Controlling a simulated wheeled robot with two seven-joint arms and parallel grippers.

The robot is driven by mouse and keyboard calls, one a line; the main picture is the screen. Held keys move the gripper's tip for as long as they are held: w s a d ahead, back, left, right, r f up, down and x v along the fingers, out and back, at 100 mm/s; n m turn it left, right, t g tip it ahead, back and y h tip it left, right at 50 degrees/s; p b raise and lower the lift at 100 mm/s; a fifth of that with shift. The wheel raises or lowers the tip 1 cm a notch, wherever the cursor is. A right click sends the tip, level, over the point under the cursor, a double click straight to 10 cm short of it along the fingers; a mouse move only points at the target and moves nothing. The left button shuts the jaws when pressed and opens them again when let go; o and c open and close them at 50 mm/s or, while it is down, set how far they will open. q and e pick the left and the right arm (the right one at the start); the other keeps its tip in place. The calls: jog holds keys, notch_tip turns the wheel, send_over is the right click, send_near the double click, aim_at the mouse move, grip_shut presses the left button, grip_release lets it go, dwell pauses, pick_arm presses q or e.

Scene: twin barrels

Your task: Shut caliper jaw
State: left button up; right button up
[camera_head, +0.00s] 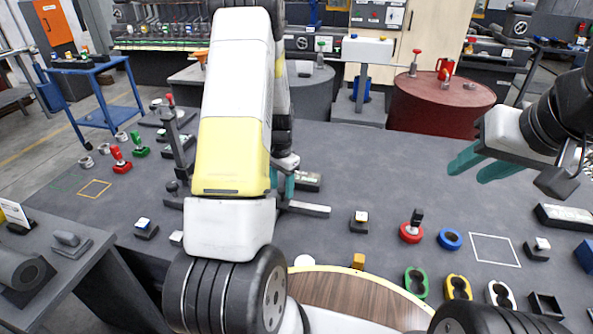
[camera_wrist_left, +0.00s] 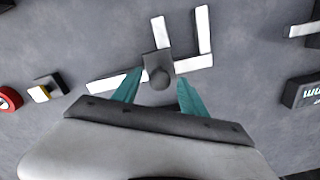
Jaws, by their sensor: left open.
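The caliper lies flat on the grey table. In the left wrist view its pale beam (camera_wrist_left: 108,84) runs across, with a fixed jaw (camera_wrist_left: 203,30) at the right end and a sliding jaw (camera_wrist_left: 160,32) to its left. A clear gap separates the two jaws. The sliding jaw has a dark block with a round knob (camera_wrist_left: 160,78). My left gripper (camera_wrist_left: 160,82) is open, a teal finger on each side of the knob, apart from it in this view. In the head view my left arm hides most of the caliper (camera_head: 305,208). My right gripper (camera_head: 482,165) is open and empty above the table's right side.
A small block with a yellow-and-white top (camera_head: 359,220) and a red round base (camera_head: 411,233) stand to the right of the caliper. A dark post (camera_head: 177,140) stands left of my left arm. A red barrel (camera_head: 440,105) stands behind the table.

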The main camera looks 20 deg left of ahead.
pick_arm(q)
grip_shut()
jog(key=shift+s+a, duration=0.1)
jog(key=shift+a, duration=2.6)
grip_release()
jog(key=shift+r, duration=0.15)
notch_tip(320, 180, up, 8)
jog(key=shift+f, duration=0.2)
